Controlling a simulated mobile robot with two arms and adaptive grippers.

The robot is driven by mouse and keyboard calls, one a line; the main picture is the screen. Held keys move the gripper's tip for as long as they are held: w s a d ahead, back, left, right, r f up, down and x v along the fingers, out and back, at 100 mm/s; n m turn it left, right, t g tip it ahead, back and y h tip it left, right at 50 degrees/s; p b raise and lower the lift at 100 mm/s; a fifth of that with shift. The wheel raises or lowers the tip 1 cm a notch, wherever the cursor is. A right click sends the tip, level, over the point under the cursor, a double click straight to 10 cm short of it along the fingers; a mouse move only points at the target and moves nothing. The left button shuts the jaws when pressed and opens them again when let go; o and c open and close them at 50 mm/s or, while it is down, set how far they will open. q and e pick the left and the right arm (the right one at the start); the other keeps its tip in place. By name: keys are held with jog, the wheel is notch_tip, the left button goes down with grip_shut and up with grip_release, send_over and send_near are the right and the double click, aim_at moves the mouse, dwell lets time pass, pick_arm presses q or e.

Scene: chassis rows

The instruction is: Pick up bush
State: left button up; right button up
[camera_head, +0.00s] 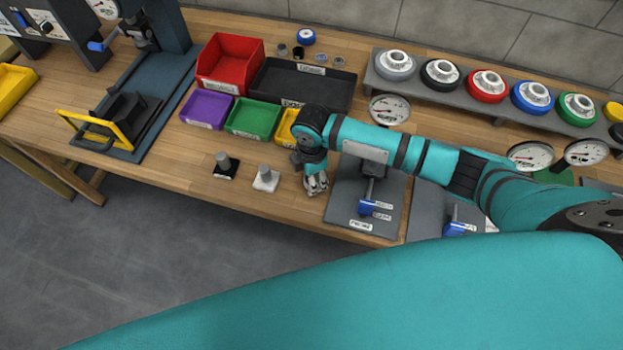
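I cannot tell for sure which thing is the bush. Small round metal and dark parts (298,52) stand in a row at the back of the bench, behind the black tray. A grey cylinder on a black square base (225,168) and one on a white square base (265,179) stand near the front edge. My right gripper (317,185) points down over the bench, just right of the white base and apart from it. Its fingers are small here, and I cannot tell whether they are open or hold anything. My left gripper is out of view.
Red (230,62), purple (206,109) and green (253,118) bins and a black tray (303,86) stand behind. A grey plate with a blue-handled clamp (367,205) is right of my gripper. A press (150,80) stands left. Coloured discs (487,84) line a rack.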

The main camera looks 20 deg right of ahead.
jog(key=shift+c, duration=1.1)
jog(key=c, duration=0.5)
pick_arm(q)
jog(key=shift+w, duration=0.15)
pick_arm(e)
jog(key=shift+r, duration=0.15)
